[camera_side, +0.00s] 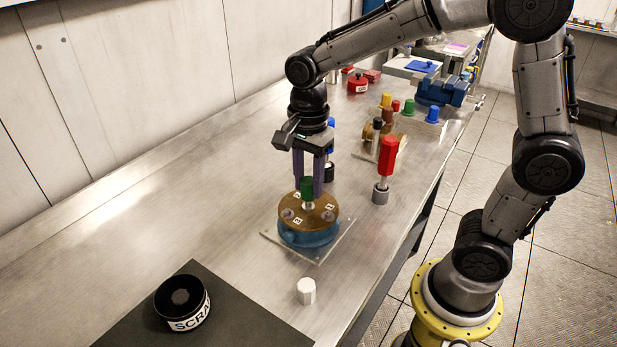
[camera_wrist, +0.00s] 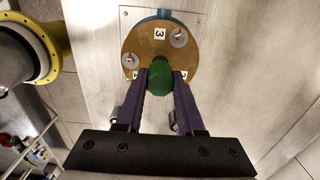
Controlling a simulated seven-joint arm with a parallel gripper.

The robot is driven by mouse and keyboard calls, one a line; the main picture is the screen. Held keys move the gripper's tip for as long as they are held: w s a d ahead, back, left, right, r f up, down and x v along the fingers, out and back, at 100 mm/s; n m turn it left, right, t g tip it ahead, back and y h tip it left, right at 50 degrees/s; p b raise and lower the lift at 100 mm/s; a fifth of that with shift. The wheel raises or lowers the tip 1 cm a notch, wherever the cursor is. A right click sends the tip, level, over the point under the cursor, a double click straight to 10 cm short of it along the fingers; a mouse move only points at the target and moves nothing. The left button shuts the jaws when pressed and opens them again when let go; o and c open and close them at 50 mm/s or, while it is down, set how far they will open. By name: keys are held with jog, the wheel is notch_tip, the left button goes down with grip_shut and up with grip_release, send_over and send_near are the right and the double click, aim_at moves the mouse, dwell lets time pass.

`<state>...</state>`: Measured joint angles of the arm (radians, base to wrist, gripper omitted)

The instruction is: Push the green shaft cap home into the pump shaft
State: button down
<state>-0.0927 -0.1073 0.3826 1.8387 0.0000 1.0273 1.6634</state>
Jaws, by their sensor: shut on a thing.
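The green shaft cap (camera_side: 307,188) stands at the centre of the pump's bronze top plate (camera_side: 325,213). The pump has a blue body (camera_side: 308,237) and sits on a clear base plate (camera_side: 272,238). My gripper (camera_side: 308,180) points down over the pump, and its purple fingers are shut on the green cap. In the wrist view the green cap (camera_wrist: 161,75) lies between the fingertips (camera_wrist: 161,80), over the near part of the bronze plate (camera_wrist: 148,40). The shaft opening is hidden under the cap, so I cannot tell how deep it sits.
A red-handled tool (camera_side: 388,158) stands right of the pump, with a rack of coloured-handled tools (camera_side: 378,143) behind it. A blue vise (camera_side: 440,92) is farther back. A white cap-like piece (camera_side: 306,291) and a black scrap bin (camera_side: 182,303) stand in front. The bench at left is clear.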

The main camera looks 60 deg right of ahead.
aim_at(309, 180)
jog(key=shift+f, duration=1.05)
jog(key=shift+c, duration=2.2)
grip_release()
notch_tip(309, 180, up, 14)
